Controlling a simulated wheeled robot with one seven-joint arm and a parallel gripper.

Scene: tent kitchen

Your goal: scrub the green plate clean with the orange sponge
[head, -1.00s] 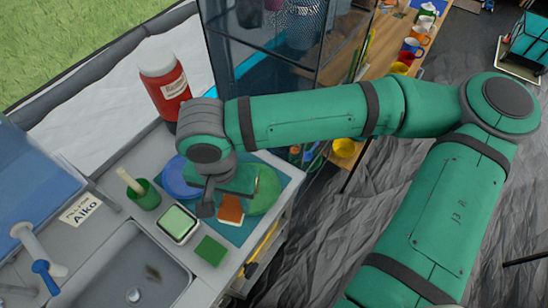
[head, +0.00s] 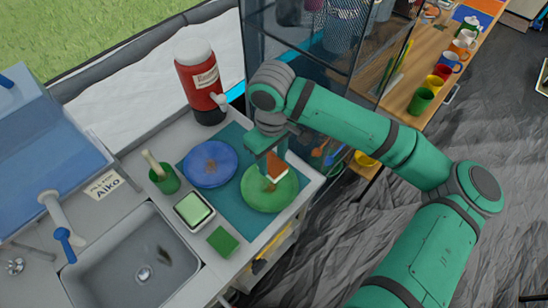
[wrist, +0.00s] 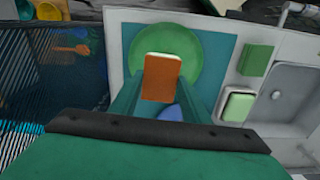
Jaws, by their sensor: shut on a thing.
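My gripper (head: 277,158) is shut on the orange sponge (head: 277,169), which has a pale underside. The sponge is over the middle of the green plate (head: 258,202); I cannot tell whether it touches. A brown mark shows on the plate just below the sponge. In the wrist view the sponge (wrist: 161,76) sits between my two fingers (wrist: 160,92), with the green plate (wrist: 165,37) behind it. The plate lies flat on a teal mat (head: 228,208), and my gripper hides part of its far side in the head view.
A blue plate (head: 210,164) with a brown mark lies left. A red dispenser (head: 201,84) stands behind; a rack (head: 318,60) is close right.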

